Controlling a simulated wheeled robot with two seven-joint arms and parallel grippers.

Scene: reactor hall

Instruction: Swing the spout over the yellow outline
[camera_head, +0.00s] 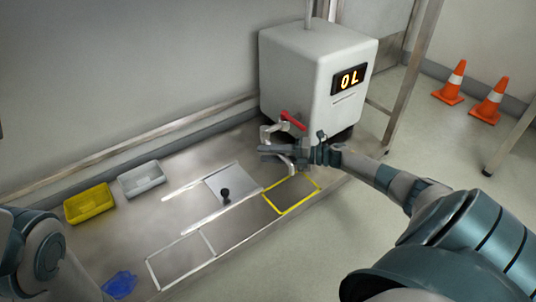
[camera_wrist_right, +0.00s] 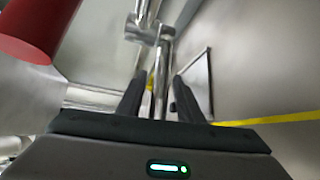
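A pale dispenser (camera_head: 315,80) with a display reading "0L" stands at the back of the bench. A red handle (camera_head: 293,121) sits above its metal spout (camera_head: 285,159); in the right wrist view the red handle (camera_wrist_right: 38,28) is at the upper left. The yellow outline (camera_head: 281,213) is on the bench in front of the dispenser. My right gripper (camera_head: 264,151) is at the spout, below the handle. In the wrist view its fingers (camera_wrist_right: 157,100) are apart, with the spout pipe (camera_wrist_right: 163,75) between them and gaps visible. My left gripper is out of view.
A light plate with a black knob (camera_head: 226,195) lies between white rails, left of the yellow outline. A white outline (camera_head: 150,274) is nearer me. Yellow (camera_head: 90,210) and grey (camera_head: 143,185) bins stand at the left. Blue material (camera_head: 120,284) lies in front. Orange cones (camera_head: 451,90) stand on the floor.

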